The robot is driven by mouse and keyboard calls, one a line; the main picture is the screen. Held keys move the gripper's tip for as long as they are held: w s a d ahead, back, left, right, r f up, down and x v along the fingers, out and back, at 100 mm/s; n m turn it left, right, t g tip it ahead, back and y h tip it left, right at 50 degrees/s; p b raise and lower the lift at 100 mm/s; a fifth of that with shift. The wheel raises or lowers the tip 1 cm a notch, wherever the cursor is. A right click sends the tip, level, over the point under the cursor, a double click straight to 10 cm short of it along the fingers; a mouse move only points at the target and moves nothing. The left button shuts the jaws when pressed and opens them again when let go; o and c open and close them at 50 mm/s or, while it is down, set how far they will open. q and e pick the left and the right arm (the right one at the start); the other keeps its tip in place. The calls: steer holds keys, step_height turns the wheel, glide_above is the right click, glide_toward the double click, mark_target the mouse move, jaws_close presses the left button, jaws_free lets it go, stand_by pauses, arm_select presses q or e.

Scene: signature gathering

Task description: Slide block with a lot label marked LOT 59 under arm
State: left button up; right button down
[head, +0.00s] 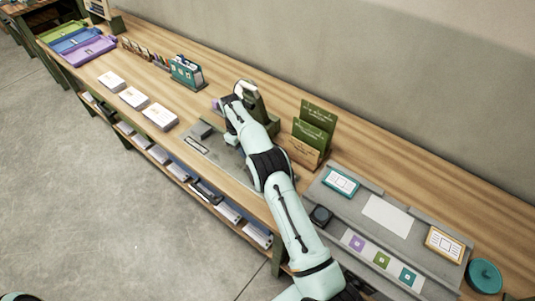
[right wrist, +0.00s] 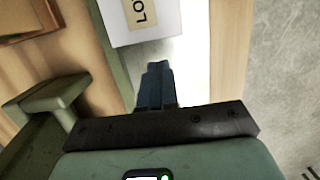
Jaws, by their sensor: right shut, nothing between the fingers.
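In the right wrist view, a white block (right wrist: 148,22) with a tan label lies just beyond my fingertips. Only "LO" of the label shows; the number is cut off by the frame edge. My right gripper (right wrist: 156,72) is shut and empty, its dark blue fingers pointing at the block's near side; I cannot tell whether they touch it. A green device with an upright arm (head: 252,98) stands on the bench in the head view. My right wrist is beside it and hides much of it. Green parts (right wrist: 50,105) also show at left in the right wrist view. My left gripper is not in view.
Three white stacks (head: 133,97) lie on the wooden bench to the left. Coloured trays (head: 82,46) stand beyond them. A green rack (head: 187,72) and a green card holder (head: 315,125) flank the device. A grey board (head: 388,213) with cards lies at right.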

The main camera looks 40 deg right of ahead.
steer(key=shift+w+d, duration=0.2)
steer(key=shift+d, duration=0.05)
steer(key=shift+s+d+r, duration=0.1)
steer(key=shift+s+r, duration=0.05)
steer(key=shift+s, duration=0.8)
steer(key=s, duration=0.1)
steer(key=s+d+b, duration=0.1)
steer(key=s, duration=0.1)
steer(key=s+f+b, duration=0.1)
steer(key=s, duration=0.1)
steer(key=shift+d, duration=0.25)
steer(key=s, duration=0.3)
steer(key=s+d+b, duration=0.1)
steer(key=s, duration=0.1)
steer(key=shift+d+r, duration=0.1)
steer(key=shift+r, duration=0.3)
steer(key=shift+f, duration=0.25)
steer(key=shift+w+f, duration=0.15)
steer(key=shift+f, duration=0.35)
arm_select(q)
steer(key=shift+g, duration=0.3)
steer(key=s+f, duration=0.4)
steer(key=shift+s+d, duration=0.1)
arm_select(e)
steer(key=shift+f, duration=0.1)
